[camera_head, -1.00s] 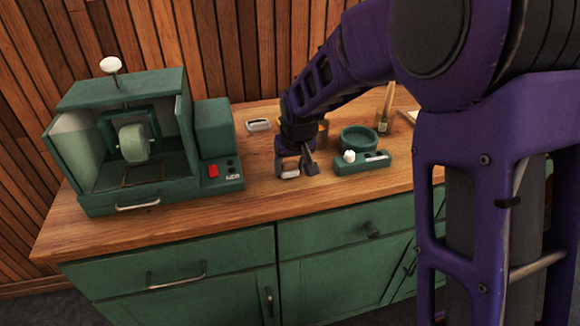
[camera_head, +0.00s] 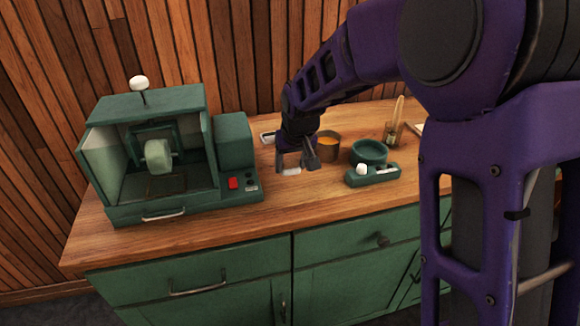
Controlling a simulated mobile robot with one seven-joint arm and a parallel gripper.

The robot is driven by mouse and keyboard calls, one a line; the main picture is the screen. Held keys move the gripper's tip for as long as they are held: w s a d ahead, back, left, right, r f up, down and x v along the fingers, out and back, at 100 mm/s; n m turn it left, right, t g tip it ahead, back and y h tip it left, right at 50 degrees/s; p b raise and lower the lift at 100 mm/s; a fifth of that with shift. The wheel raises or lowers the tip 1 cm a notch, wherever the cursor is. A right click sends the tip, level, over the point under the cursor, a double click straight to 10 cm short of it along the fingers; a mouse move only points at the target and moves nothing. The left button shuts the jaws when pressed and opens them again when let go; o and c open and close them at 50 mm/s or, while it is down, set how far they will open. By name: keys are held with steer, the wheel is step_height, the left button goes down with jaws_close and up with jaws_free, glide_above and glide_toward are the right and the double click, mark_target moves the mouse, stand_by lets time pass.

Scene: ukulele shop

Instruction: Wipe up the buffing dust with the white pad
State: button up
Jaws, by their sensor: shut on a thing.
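My gripper (camera_head: 294,168) is over the wooden counter, right of the green buffing machine. It is shut on a small white pad (camera_head: 291,171), which shows between its fingers close to the countertop. I cannot tell whether the pad touches the wood. The machine (camera_head: 125,105) has an open front with a pale buffing wheel (camera_head: 158,156) inside. A dark brown patch (camera_head: 166,185) lies on its floor below the wheel; I cannot tell whether this is the buffing dust. I make out no other dust.
A red switch (camera_head: 233,183) is on the machine's right base. A small pale-rimmed item (camera_head: 268,137) is behind my gripper. To the right are an orange-filled pot (camera_head: 329,143), a green bowl (camera_head: 369,152), a green holder (camera_head: 372,176) and a brush (camera_head: 395,118). The front counter strip is clear.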

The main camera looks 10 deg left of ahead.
steer(key=shift+r+p, duration=0.6)
steer(key=shift+r, duration=0.65)
